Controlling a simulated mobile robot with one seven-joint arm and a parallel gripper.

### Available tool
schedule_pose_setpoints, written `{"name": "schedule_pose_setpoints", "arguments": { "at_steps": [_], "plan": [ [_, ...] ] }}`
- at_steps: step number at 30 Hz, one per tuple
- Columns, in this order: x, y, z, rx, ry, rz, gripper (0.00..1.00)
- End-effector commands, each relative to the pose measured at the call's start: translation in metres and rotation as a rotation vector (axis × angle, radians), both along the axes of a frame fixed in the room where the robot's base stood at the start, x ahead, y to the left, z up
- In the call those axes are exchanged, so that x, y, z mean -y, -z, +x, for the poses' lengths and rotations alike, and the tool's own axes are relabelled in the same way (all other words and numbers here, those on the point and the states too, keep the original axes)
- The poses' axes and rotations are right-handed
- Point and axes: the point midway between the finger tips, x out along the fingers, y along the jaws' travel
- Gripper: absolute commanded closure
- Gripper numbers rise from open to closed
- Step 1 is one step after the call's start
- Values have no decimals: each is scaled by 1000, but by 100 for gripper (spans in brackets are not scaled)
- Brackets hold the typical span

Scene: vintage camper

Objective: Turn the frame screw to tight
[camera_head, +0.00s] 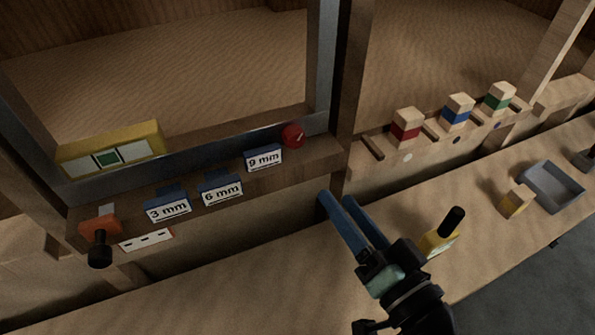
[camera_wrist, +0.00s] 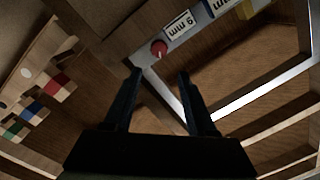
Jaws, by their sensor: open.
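A round red screw knob (camera_head: 293,135) with a pale mark sits at the lower right corner of the grey metal frame (camera_head: 210,150). It also shows in the wrist view (camera_wrist: 158,48), ahead of the space between my fingertips. My gripper (camera_head: 338,197) is open and empty, its two blue fingers pointing up and left toward the frame, below and to the right of the knob. It is apart from the knob. In the wrist view the fingers (camera_wrist: 160,73) stand apart with nothing between them. I cannot read the knob's mark.
Blue-backed tags 3 mm (camera_head: 168,207), 6 mm (camera_head: 221,190) and 9 mm (camera_head: 263,158) stand left of the knob. An orange clamp with a black handle (camera_head: 100,240) is far left. Coloured blocks (camera_head: 406,128), a grey tray (camera_head: 552,187) and a black-handled yellow item (camera_head: 440,240) lie right.

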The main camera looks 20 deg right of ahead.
Motion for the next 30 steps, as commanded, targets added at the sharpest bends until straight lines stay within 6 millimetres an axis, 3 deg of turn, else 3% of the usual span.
{"name": "schedule_pose_setpoints", "arguments": {
  "at_steps": [5,18,24,30],
  "plan": [
    [-3,-4,24,2,-4,1,43],
    [-11,-3,108,0,-3,2,43],
    [-12,-2,124,-1,-1,1,43],
    [-12,-1,126,-1,-1,0,43]
  ]
}}
